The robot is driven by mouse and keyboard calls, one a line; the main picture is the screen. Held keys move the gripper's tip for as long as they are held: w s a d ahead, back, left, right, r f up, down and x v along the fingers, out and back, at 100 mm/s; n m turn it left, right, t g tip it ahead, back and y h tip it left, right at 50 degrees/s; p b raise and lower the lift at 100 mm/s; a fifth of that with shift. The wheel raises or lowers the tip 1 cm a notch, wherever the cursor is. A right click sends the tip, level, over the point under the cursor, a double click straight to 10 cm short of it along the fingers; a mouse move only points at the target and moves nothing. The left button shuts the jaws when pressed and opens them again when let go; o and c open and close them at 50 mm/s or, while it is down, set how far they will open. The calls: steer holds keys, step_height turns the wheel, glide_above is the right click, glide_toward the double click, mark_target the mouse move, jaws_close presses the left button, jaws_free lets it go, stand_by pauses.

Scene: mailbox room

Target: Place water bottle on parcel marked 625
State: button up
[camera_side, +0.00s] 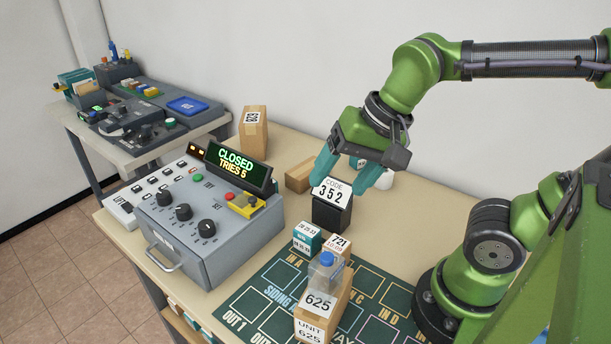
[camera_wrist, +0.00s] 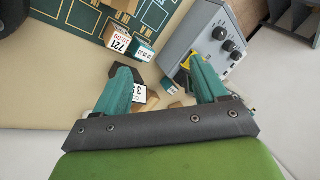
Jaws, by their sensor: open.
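The water bottle (camera_side: 322,277), clear with a blue cap, is upright and appears to stand on the top of the parcel marked 625 (camera_side: 340,300). That brown parcel lies on the green marked mat at the front of the table. My gripper (camera_side: 350,177) is open and empty, well behind the bottle and apart from it. Its teal fingers are above and around the rear of a black block with a "CODE 352" card (camera_side: 331,207). The wrist view shows the open fingers (camera_wrist: 162,72) with part of the card near the left finger.
A grey control box (camera_side: 205,225) reading "CLOSED TRIES 5" stands left. A teal box (camera_side: 307,238) and a parcel marked 721 (camera_side: 338,243) sit behind the bottle. Another parcel (camera_side: 254,130) stands at the back. The green mat (camera_side: 262,293) has bare room.

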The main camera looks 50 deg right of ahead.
steer(key=d+n+t, duration=0.1)
steer(key=d+n, duration=0.1)
steer(key=n, duration=0.1)
steer(key=d+n+t, duration=0.1)
steer(key=d, duration=0.1)
steer(key=shift+w+r+t, duration=0.25)
steer(key=shift+r+t, duration=0.05)
